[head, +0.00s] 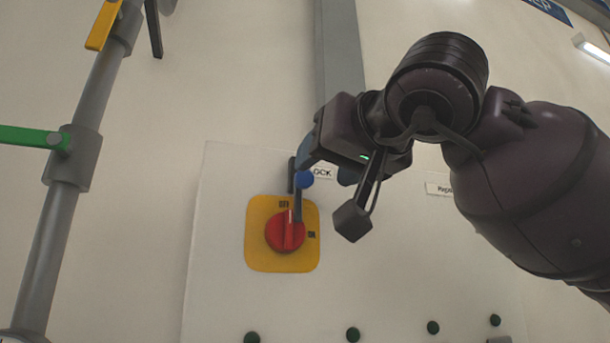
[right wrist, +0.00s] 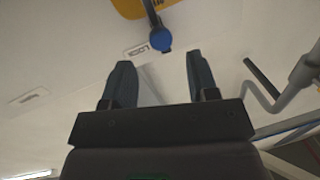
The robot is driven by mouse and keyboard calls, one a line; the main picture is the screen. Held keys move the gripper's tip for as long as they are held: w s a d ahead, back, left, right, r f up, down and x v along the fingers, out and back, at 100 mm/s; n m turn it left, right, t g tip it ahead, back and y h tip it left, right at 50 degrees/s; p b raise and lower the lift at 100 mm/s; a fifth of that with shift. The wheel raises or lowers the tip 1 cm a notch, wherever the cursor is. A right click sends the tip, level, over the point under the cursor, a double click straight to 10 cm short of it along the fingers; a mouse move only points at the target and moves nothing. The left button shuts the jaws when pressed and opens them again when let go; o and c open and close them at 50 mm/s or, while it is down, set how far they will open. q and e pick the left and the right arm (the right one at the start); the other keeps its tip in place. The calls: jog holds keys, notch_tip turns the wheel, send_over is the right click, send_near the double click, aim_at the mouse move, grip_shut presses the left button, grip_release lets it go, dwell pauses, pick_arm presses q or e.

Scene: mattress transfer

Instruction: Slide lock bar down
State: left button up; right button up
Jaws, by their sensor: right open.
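The lock bar (head: 298,203) is a dark upright bar with a blue knob (head: 304,180) at its upper end. Its lower end lies over the red rotary switch (head: 285,232) on a yellow plate (head: 261,260). My right gripper (head: 326,165) is open and empty, just right of the blue knob in the head view. In the right wrist view the blue knob (right wrist: 160,39) lies beyond the open fingertips (right wrist: 157,72), roughly between them and apart from them. My left gripper is out of view.
The white panel (head: 225,200) carries a LOCK label (right wrist: 138,52) and several dark green buttons (head: 352,334) along its lower part. A grey pipe (head: 80,130) with green (head: 30,136) and yellow (head: 103,25) handles stands at left. A grey conduit (head: 338,45) runs above the panel.

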aim_at(307, 178)
jog(key=x, duration=0.6)
jog(key=shift+w+a+p, duration=0.15)
jog(key=shift+w+p, duration=0.05)
jog(key=shift+p, duration=0.15)
jog(key=shift+c, duration=0.2)
grip_shut()
